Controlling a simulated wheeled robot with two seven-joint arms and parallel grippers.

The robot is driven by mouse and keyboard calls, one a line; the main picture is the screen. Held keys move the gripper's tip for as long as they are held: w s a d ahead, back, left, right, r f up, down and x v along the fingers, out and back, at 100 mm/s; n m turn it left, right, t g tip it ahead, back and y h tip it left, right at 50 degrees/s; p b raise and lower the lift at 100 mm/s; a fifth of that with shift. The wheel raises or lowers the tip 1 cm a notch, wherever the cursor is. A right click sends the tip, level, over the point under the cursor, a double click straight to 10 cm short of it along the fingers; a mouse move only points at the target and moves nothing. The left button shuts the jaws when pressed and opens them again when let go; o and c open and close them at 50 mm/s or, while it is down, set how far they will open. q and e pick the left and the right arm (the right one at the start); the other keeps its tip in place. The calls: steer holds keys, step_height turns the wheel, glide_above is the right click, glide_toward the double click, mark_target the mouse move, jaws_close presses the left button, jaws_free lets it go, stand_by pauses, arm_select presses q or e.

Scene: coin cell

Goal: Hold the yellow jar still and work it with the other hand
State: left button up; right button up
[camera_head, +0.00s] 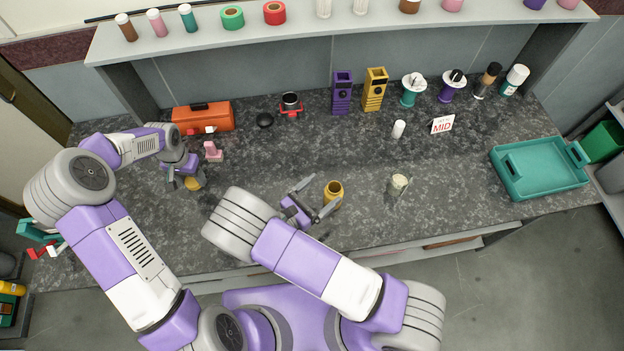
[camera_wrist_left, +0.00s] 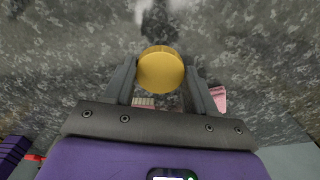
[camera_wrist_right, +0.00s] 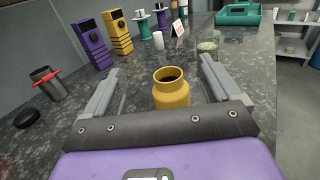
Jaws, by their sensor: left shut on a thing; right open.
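The yellow jar (camera_head: 333,194) stands upright on the counter, its dark mouth uncovered. In the right wrist view the jar (camera_wrist_right: 171,89) shows between the spread fingers of my right gripper (camera_head: 322,193). That gripper is open, with a gap beside the jar on both sides. My left gripper (camera_head: 190,178) is shut on a round yellow lid (camera_wrist_left: 161,70), well to the left of the jar. The lid also shows below the left gripper in the head view (camera_head: 193,184). I cannot tell its height over the counter.
A pink object (camera_head: 212,152) stands close to my left gripper. A teal tray (camera_head: 507,181) is at the right end. Purple (camera_head: 342,93) and yellow (camera_head: 375,90) boxes stand behind. The counter between the two grippers is clear.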

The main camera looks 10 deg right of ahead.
mark_target(327, 201)
arm_select(q)
steer(key=shift+s+r, duration=0.25)
steer(key=shift+s, duration=0.3)
steer(key=shift+f, duration=0.1)
steer(key=shift+w+f+b, duration=0.1)
steer(key=shift+f+b, duration=0.65)
arm_select(e)
steer(key=f, duration=0.5)
steer(key=s+f, duration=0.1)
steer(key=f, duration=0.2)
steer(key=shift+f, duration=0.1)
arm_select(q)
steer(key=shift+r, duration=0.1)
arm_select(e)
steer(key=shift+w+d+r, duration=0.2)
steer(key=shift+w+d, duration=0.25)
steer(key=shift+d, duration=0.1)
steer(key=shift+w+d, duration=0.35)
steer(key=shift+d, duration=0.15)
arm_select(q)
steer(key=shift+r, duration=0.1)
arm_select(e)
steer(key=x, duration=0.5)
